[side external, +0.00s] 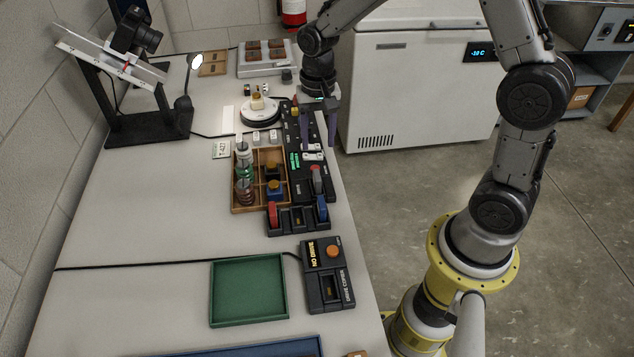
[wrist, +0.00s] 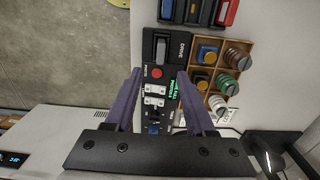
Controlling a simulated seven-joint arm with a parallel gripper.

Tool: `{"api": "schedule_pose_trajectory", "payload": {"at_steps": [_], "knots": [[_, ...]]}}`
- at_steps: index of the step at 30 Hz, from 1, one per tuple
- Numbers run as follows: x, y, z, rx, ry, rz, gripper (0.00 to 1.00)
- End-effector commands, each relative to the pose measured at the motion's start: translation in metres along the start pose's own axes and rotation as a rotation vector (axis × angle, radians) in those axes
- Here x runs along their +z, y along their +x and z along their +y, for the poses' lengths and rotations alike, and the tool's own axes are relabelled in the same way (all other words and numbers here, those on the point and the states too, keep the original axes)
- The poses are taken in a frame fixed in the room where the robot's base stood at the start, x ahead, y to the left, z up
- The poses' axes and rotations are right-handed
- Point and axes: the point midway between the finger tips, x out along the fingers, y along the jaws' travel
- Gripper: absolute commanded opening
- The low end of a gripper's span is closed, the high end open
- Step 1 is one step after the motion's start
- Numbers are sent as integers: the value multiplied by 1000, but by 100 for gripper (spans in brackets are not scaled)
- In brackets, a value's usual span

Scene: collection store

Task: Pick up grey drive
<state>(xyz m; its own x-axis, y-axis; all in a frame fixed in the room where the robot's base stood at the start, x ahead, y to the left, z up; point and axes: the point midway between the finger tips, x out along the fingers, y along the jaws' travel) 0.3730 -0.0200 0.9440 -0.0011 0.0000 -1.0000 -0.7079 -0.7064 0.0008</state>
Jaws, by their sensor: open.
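The grey drive (side external: 317,184) stands upright in a black unit on the table, behind the blue block of the front rack. In the wrist view the grey drive (wrist: 160,49) sits in the slot beside the label "DRIVE", beyond my fingertips. My gripper (side external: 318,146) is open and empty, with purple fingers pointing down over the row of black units. In the wrist view my gripper (wrist: 160,75) has its fingers spread wide, with a red button (wrist: 157,72) between the tips. Nothing is held, and the drive is apart from the fingers.
The black rack (side external: 297,226) in front holds a red block (side external: 272,214) and a blue block (side external: 322,208). A wooden compartment tray (side external: 240,208) with spools stands at left. A green tray (side external: 248,290) and a black button box (side external: 324,285) lie nearer. Bare table lies left.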

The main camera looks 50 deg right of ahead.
Motion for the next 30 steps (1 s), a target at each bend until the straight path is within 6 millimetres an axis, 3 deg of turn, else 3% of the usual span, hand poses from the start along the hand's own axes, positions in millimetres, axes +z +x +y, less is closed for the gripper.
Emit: {"api": "schedule_pose_trajectory", "payload": {"at_steps": [9,17,24,30], "knots": [[1,58,1,2,-1,-3,55],[0,77,0,1,-1,-1,55],[-2,110,-2,2,-1,-2,55],[-2,125,-2,0,-1,0,55]]}}
